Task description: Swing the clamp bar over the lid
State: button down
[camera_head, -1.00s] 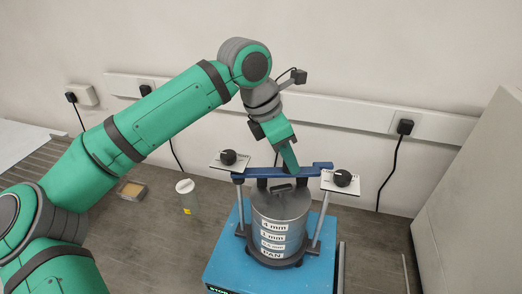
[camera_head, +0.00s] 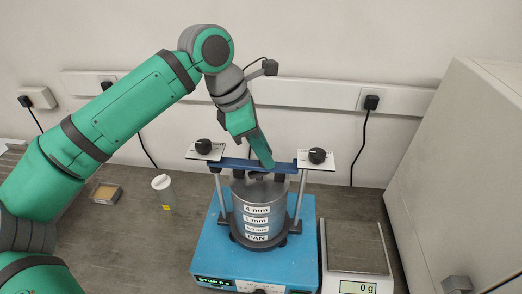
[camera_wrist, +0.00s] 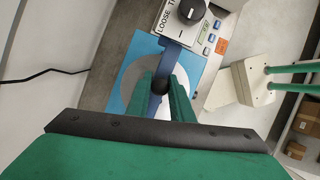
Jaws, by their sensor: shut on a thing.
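The blue clamp bar (camera_head: 228,163) spans between the two posts of the sieve shaker, above the grey lid (camera_head: 240,182) on the sieve stack (camera_head: 257,215). Its right end meets the right post's plate (camera_head: 330,158); whether it is seated there is hidden. My gripper (camera_head: 269,164) points down at the right part of the bar. The bar (camera_wrist: 172,57) runs there under a plate with a black knob (camera_wrist: 190,11) marked LOOSE.
The blue shaker base (camera_head: 212,250) stands on the dark bench. A balance (camera_head: 356,250) reading 0 g is at its right. A white-lidded jar (camera_head: 163,192) and a small tray (camera_head: 107,193) lie left. A large grey cabinet (camera_head: 455,150) bounds the right side.

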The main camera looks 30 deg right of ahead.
aim_at(246, 166)
jog(key=shift+a, duration=0.2)
jog(key=c, duration=1.6)
grip_release()
jog(key=shift+o, duration=0.2)
jog(key=v, duration=1)
jog(key=shift+r, duration=0.35)
